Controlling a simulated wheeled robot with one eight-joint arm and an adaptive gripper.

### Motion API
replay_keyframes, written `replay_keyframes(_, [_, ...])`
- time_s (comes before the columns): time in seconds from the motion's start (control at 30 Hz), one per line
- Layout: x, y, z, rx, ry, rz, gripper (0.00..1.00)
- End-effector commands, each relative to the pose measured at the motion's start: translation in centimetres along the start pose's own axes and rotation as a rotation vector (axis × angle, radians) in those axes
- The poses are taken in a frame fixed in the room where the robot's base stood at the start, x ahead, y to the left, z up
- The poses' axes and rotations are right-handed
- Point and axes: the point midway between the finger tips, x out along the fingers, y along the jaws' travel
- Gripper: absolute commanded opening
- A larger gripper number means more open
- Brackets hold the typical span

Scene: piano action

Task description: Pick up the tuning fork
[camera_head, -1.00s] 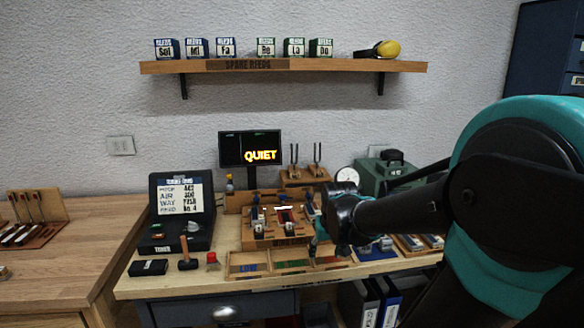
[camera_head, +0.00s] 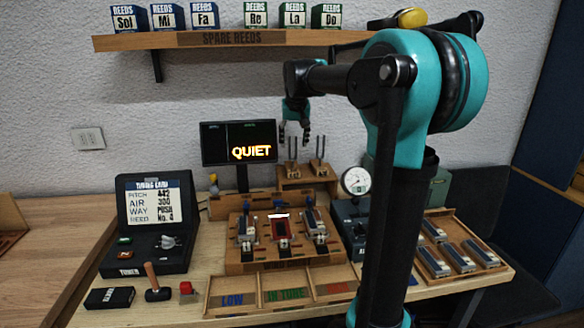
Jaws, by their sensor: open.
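Two tuning forks stand upright, tines up, in a wooden stand at the back of the bench. The left tuning fork (camera_head: 291,169) is partly close under my gripper (camera_head: 294,138). The right tuning fork (camera_head: 317,168) stands beside it. My gripper points down above the stand (camera_head: 308,182), near the left fork's tines, with its fingers apart and nothing seen between them. I cannot tell whether the fingers touch the fork.
A screen reading QUIET (camera_head: 238,143) stands left of the stand. A round gauge (camera_head: 356,181) stands right. A wooden reed fixture (camera_head: 283,256) and labelled tray (camera_head: 270,292) lie in front. The shelf (camera_head: 240,39) with reed boxes hangs above.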

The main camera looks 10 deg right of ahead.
Motion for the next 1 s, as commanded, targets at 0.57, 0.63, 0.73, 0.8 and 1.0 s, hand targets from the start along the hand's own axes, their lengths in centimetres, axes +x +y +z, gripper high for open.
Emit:
replay_keyframes(0.57, [8.7, 0.0, 0.0, 0.000, 0.000, 0.000, 0.53])
replay_keyframes(0.63, [9.1, 0.1, 0.0, 0.000, 0.000, 0.000, 0.53])
replay_keyframes(0.73, [10.3, 0.2, -0.2, 0.000, 0.000, 0.000, 0.53])
replay_keyframes(0.8, [11.3, 0.3, -0.4, 0.000, 0.000, 0.000, 0.53])
replay_keyframes(1.0, [13.6, 0.3, -0.4, -0.001, 0.000, 0.000, 0.53])
